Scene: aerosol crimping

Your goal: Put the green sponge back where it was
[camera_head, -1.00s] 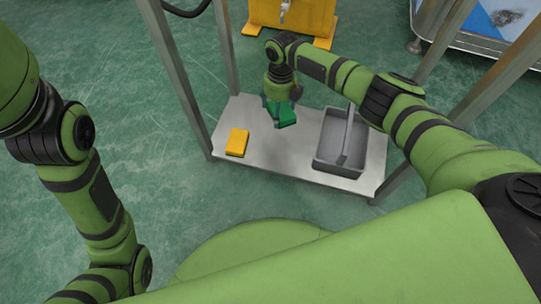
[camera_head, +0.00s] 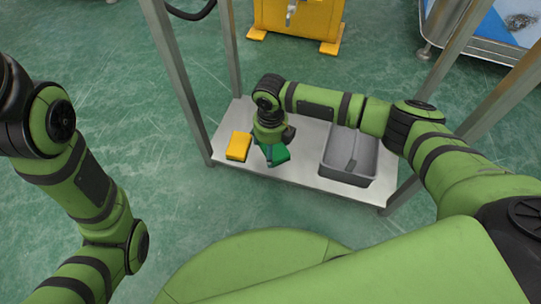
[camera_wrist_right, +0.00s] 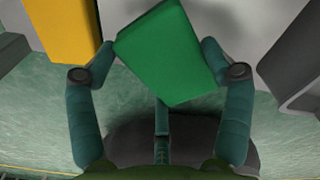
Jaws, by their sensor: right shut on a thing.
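The green sponge (camera_head: 280,154) is in my right gripper (camera_head: 270,158), over the metal shelf (camera_head: 313,186) between the yellow sponge (camera_head: 239,146) and the grey caddy (camera_head: 347,176). In the right wrist view the green sponge (camera_wrist_right: 165,52) sits between the two fingertips of the right gripper (camera_wrist_right: 160,55), which press on its sides, and it looks tilted. I cannot tell whether its underside touches the shelf. The yellow sponge (camera_wrist_right: 62,30) lies at the upper left there. My left arm shows at the left of the head view, but its gripper is out of view.
The grey caddy (camera_wrist_right: 298,68) with its handle stands to the right of the held sponge. Metal posts (camera_head: 178,85) rise at the shelf's corners. A yellow machine (camera_head: 298,18) stands on the floor behind. Bare shelf shows in front of the sponges.

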